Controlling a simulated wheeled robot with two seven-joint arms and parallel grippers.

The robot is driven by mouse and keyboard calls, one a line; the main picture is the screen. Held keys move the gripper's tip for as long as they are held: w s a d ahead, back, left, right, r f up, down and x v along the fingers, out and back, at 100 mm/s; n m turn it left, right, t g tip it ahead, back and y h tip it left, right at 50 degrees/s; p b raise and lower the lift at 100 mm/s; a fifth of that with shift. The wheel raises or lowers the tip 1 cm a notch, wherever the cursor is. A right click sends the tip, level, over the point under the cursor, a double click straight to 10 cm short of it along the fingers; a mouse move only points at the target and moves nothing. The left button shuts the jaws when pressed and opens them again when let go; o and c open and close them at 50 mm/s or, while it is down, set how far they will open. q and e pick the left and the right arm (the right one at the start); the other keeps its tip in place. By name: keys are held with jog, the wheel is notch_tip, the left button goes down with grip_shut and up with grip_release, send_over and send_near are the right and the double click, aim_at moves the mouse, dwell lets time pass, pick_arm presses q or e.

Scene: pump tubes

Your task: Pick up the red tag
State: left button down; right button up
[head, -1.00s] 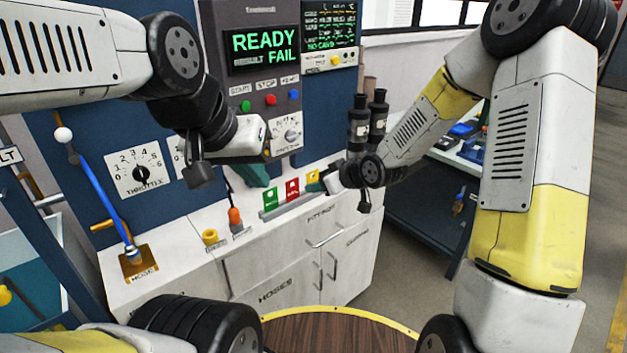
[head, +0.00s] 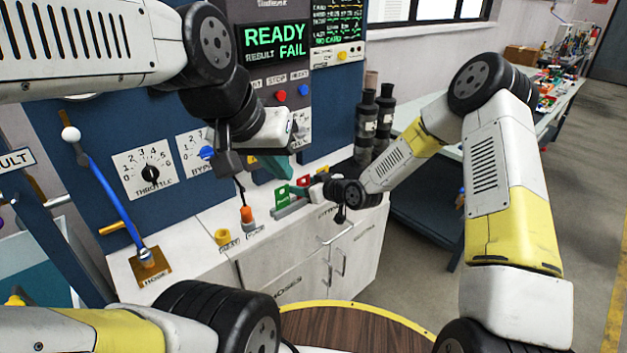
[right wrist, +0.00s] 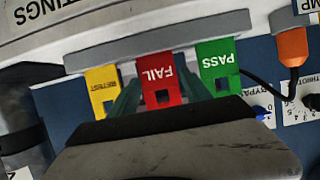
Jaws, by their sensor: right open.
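The red tag (right wrist: 159,72), marked FAIL, stands in a grey rack (right wrist: 160,48) between a yellow tag (right wrist: 102,90) marked RETEST and a green tag (right wrist: 217,66) marked PASS. My right gripper (right wrist: 160,92) is open, with one greenish finger on each side of the red tag; I cannot tell whether they touch it. In the head view the red tag (head: 303,182) is small, just left of my right wrist. My left gripper (head: 277,166) hangs in front of the panel, left of and above the tags; its jaw opening is not clear.
An orange plug (head: 246,214) and a yellow ring (head: 222,238) sit on the counter left of the rack. The blue hose (head: 110,198) stands further left. Dark cylinders (head: 376,125) stand behind my right wrist.

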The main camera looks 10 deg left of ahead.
jog(key=shift+w+a+f, duration=0.1)
jog(key=shift+w+a, duration=0.05)
jog(key=shift+a, duration=0.05)
jog(key=c, duration=1.1)
